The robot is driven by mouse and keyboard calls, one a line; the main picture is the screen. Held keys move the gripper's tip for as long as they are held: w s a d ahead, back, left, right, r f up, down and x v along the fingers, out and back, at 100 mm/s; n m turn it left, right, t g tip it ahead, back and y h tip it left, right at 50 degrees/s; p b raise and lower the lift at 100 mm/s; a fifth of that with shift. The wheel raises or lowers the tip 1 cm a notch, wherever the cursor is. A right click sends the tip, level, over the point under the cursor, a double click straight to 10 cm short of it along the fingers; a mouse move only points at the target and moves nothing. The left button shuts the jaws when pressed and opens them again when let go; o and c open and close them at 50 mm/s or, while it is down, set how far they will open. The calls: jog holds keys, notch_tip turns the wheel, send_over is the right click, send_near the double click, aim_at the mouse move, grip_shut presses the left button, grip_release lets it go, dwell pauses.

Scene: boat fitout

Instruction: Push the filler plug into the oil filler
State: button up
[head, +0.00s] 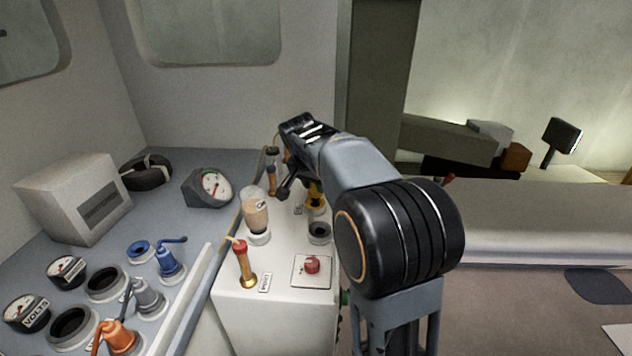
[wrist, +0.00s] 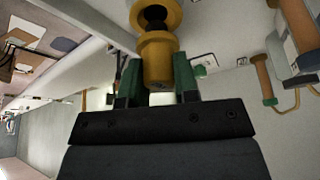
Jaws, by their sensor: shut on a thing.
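My gripper (wrist: 156,78) has its green fingers closed on both sides of the yellow filler plug (wrist: 158,62). The plug has a wide flange and a black band beyond it. In the head view the yellow plug (head: 316,203) shows beside my arm, above the white box; my arm hides most of my gripper there. A round collar with a dark opening (head: 319,233) sits on the white box top, just nearer the camera than the plug. It looks like the oil filler, but I cannot read a label. Whether the plug touches anything below it cannot be told.
On the white box (head: 245,309) stand a clear bowl filter (head: 256,212), a brass dipstick-like part with a red top (head: 243,262) and a red knob on a plate (head: 312,266). Gauges and valves fill the left counter. A long white bench (head: 535,222) lies right.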

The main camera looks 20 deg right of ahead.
jog(key=shift+f+b, duration=1)
jog(key=shift+f, duration=0.3)
jog(key=o, duration=1)
jog(key=v, duration=1.4)
jog(key=shift+b, duration=0.35)
jog(key=shift+f, duration=0.15)
